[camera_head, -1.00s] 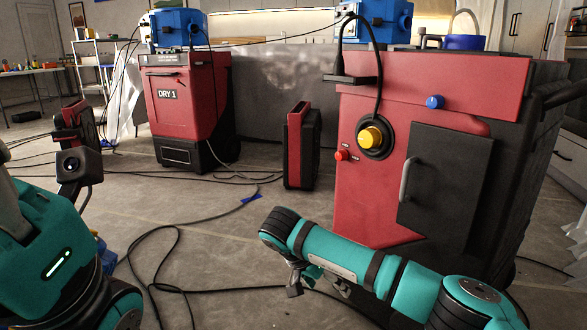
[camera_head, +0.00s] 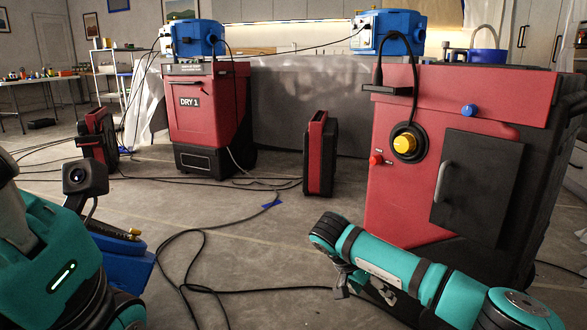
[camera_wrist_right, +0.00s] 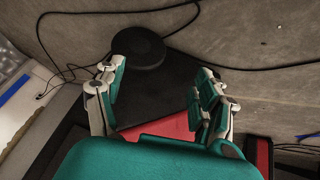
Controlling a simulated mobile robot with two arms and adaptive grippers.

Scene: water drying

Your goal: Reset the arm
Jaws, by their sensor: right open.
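My right arm (camera_head: 395,268) reaches in from the lower right in the head view, in front of the large red and black machine (camera_head: 400,205). My right gripper (camera_head: 345,282) hangs small below the wrist end. In the right wrist view my right gripper (camera_wrist_right: 160,98) is open, its two fingers well apart with nothing held. A dark panel and a red surface (camera_wrist_right: 170,128) lie beyond the fingers. My left arm (camera_head: 60,255) stands at the left edge of the head view. Its fingers are not in view.
The DRY 1 machine (camera_head: 205,115) stands at the back with a blue unit (camera_head: 195,38) on top. A red and black case (camera_head: 320,155) stands upright on the floor. Black cables (camera_head: 190,270) cross the floor. A blue object (camera_head: 125,262) lies beside my left arm.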

